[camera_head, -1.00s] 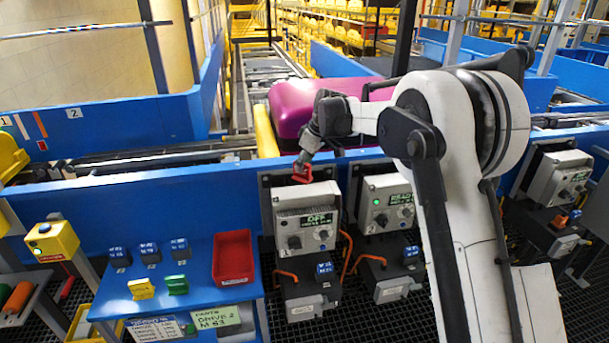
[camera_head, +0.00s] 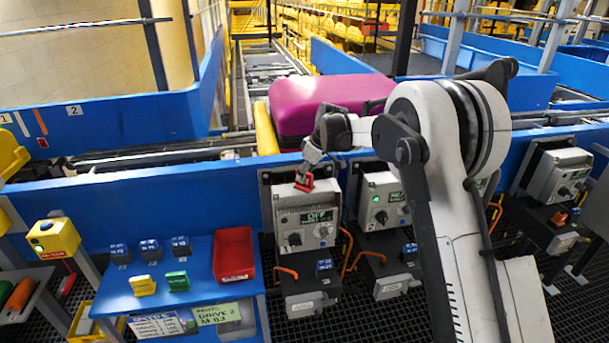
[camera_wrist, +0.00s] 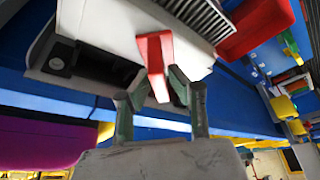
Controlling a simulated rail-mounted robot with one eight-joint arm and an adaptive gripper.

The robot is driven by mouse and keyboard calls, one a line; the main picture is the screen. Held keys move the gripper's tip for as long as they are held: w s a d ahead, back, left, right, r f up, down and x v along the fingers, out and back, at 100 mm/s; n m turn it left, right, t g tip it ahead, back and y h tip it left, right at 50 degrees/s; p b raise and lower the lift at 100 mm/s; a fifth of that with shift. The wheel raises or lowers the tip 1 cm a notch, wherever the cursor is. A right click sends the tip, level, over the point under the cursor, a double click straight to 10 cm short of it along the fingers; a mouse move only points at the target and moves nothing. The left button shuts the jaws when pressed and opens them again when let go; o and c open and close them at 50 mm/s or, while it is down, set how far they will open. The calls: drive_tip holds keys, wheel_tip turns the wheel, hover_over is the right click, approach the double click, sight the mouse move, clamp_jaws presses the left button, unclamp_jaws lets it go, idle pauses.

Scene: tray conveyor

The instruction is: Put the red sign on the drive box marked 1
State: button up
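The red sign (camera_head: 304,184) is in my gripper (camera_head: 307,173), over the upper part of the left grey drive box (camera_head: 303,217). This box has a dark label with green writing, too small to read surely, and knobs below it. The wrist view shows the red sign (camera_wrist: 155,58) between the two fingertips of my gripper (camera_wrist: 158,84), tilted in front of the pale drive box (camera_wrist: 110,25). The fingers appear shut on it. I cannot tell whether the sign touches the box. No number 1 is readable on the box.
A second drive box (camera_head: 382,200) with a green light stands to the right, partly behind my arm. A blue shelf (camera_head: 205,262) at left holds a red bin (camera_head: 233,254) and several small blocks. A magenta suitcase (camera_head: 300,105) lies on the conveyor behind.

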drive_tip(key=shift+o, duration=1.2)
drive_tip(key=shift+r, duration=0.15)
drive_tip(key=shift+d+r, duration=0.1)
drive_tip(key=shift+r, duration=0.2)
drive_tip(key=v, duration=1.1)
drive_tip(key=shift+r+b, duration=0.3)
drive_tip(key=shift+b, duration=0.15)
